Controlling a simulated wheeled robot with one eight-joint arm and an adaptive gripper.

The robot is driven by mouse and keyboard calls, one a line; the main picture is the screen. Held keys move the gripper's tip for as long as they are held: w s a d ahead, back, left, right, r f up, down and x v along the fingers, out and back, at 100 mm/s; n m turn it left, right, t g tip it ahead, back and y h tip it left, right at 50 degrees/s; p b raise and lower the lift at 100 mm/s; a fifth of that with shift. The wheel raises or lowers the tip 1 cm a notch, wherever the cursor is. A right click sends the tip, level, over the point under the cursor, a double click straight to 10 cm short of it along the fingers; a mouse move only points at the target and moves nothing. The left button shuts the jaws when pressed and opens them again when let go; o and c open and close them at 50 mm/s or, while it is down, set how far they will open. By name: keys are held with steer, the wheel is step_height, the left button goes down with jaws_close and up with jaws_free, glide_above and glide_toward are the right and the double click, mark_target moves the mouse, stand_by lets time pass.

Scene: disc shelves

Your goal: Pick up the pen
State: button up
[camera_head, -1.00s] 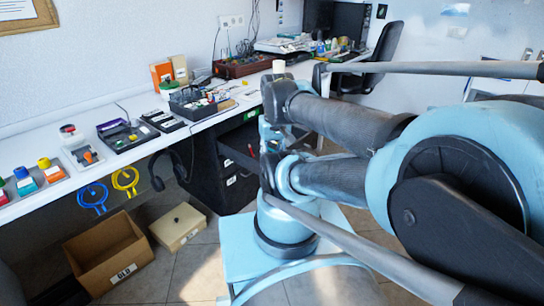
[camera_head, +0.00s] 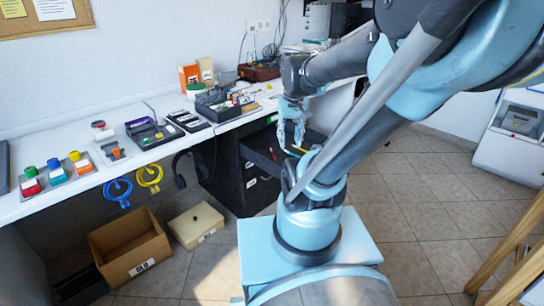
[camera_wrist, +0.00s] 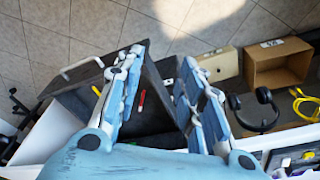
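An open dark drawer (camera_head: 258,143) of the black cabinet under the desk holds a thin red pen-like thing (camera_head: 271,153). In the wrist view the red pen-like thing (camera_wrist: 141,101) lies on the dark drawer floor (camera_wrist: 150,118), seen between my fingers. A thin yellow-orange thing (camera_wrist: 96,91) shows beside my left finger, and a yellow stick (camera_head: 299,149) shows by my fingers in the head view. I cannot tell which one is the pen. My gripper (camera_wrist: 162,62) is open and empty, pointing down over the drawer; it also shows in the head view (camera_head: 290,138).
The desk (camera_head: 75,195) carries several gadgets and trays. Headphones (camera_head: 190,165) and blue (camera_head: 118,192) and yellow (camera_head: 150,178) cable loops hang at its edge. A cardboard box (camera_head: 130,245) and a beige box (camera_head: 196,225) stand on the floor.

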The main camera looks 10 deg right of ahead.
steer(key=w+r, duration=0.2)
steer(key=w, duration=0.7)
steer(key=g, duration=0.2)
glide_above(273, 154)
step_height(273, 154, down, 13)
steer(key=f, duration=1.1)
steer(key=shift+s+a+f, duration=0.15)
steer(key=shift+a, duration=0.2)
steer(key=shift+w+d+f, duration=0.15)
steer(key=shift+d+f, duration=0.05)
steer(key=shift+f, duration=0.7)
steer(key=shift+w+d+f, duration=0.1)
steer(key=shift+d+f, duration=0.1)
steer(key=shift+f, duration=1.55)
steer(key=shift+c, duration=0.2)
jaws_close()
